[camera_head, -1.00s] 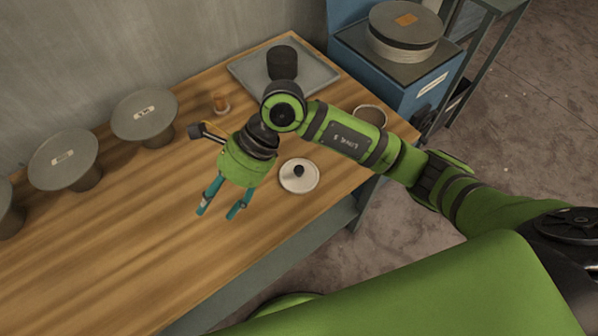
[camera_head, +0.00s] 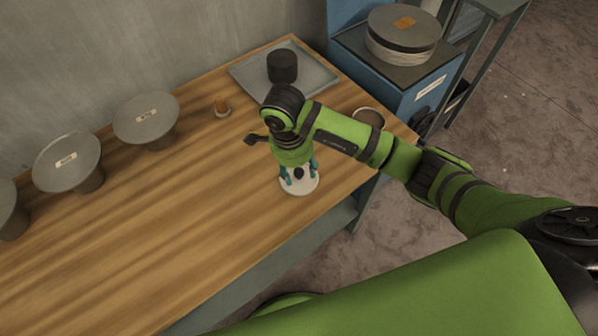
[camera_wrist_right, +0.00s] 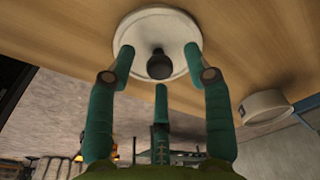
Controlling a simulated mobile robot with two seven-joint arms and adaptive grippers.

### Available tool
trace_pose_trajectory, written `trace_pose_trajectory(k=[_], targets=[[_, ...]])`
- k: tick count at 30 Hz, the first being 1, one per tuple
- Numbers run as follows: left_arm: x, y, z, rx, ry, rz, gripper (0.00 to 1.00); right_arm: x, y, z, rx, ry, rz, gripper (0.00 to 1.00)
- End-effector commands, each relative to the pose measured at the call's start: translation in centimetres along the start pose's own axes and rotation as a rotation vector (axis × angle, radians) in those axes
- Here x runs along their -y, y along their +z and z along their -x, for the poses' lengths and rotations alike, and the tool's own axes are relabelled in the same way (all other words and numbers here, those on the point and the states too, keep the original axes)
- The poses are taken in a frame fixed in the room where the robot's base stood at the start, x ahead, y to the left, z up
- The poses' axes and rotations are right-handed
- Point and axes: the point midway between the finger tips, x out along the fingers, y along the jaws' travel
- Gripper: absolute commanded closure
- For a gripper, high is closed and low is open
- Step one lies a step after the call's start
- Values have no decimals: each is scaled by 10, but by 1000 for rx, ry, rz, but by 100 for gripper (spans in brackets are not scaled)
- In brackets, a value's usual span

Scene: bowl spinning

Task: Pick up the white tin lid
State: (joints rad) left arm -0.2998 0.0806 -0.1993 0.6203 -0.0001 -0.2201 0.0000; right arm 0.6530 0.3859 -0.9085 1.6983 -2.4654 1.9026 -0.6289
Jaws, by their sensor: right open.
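The white tin lid (camera_head: 300,187) is a round white disc with a dark knob, lying on the wooden table near its front edge. My right gripper (camera_head: 299,178) is right above it and partly covers it in the head view. In the right wrist view the lid (camera_wrist_right: 140,30) and its knob (camera_wrist_right: 159,65) show beyond the fingers. My right gripper (camera_wrist_right: 158,62) is open, with its teal fingers spread to either side of the knob and the knob between them. I cannot tell whether the fingers touch the lid. My left gripper is in neither view.
A round container (camera_head: 369,117) sits right of my arm. The table's left front is clear.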

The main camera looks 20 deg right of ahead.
Motion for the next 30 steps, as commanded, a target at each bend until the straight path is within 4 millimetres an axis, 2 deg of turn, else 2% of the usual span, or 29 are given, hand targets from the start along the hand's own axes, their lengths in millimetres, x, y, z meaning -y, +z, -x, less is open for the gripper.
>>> trace_pose_trajectory(k=[3,9,10,13,14,25,30], targets=[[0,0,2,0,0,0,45,0,0,-7,0,0,1,48],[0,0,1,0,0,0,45,0,0,-8,1,-1,1,48],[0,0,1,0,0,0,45,0,0,-8,1,-1,1,56],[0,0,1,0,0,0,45,0,0,-8,1,-1,1,96],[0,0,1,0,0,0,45,0,0,-8,1,-1,1,99],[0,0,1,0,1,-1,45,0,0,-8,1,-1,1,100],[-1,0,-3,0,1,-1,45,1,-1,2,2,-3,0,100]])
